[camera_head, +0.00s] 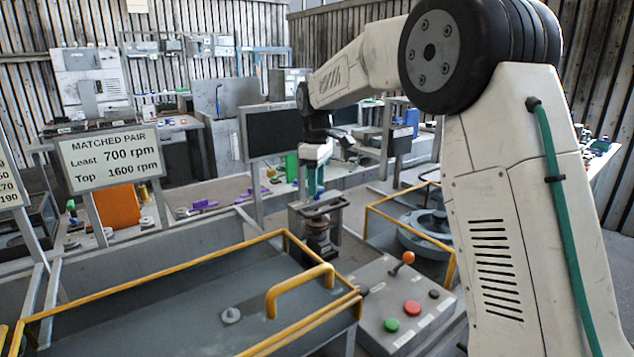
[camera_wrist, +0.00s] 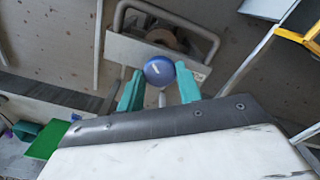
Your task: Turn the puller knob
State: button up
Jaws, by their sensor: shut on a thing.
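The puller knob (camera_wrist: 159,70) is a round blue knob with a white mark on top. It sits between the two green fingers of my gripper (camera_wrist: 160,84) in the wrist view, and the gripper is shut on it. Behind it lies the puller's grey frame (camera_wrist: 130,48) with a rounded handle. In the head view my gripper (camera_head: 315,184) reaches down over the puller (camera_head: 318,228), a dark stack under a grey bracket.
A grey control box (camera_head: 405,305) with green and red buttons and an orange-tipped lever stands in front. A yellow-railed tank (camera_head: 170,300) is at left. A round grey housing (camera_head: 425,228) is at right. A sign (camera_head: 110,158) reads "MATCHED PAIR, Least 700 rpm, Top 1600 rpm".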

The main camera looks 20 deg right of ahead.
jog(key=m, duration=0.4)
jog(key=shift+r+m, duration=0.1)
jog(key=shift+m, duration=0.2)
jog(key=m, duration=0.4)
jog(key=shift+m, duration=0.3)
jog(key=m, duration=0.4)
jog(key=shift+m, duration=2)
jog(key=o, duration=1)
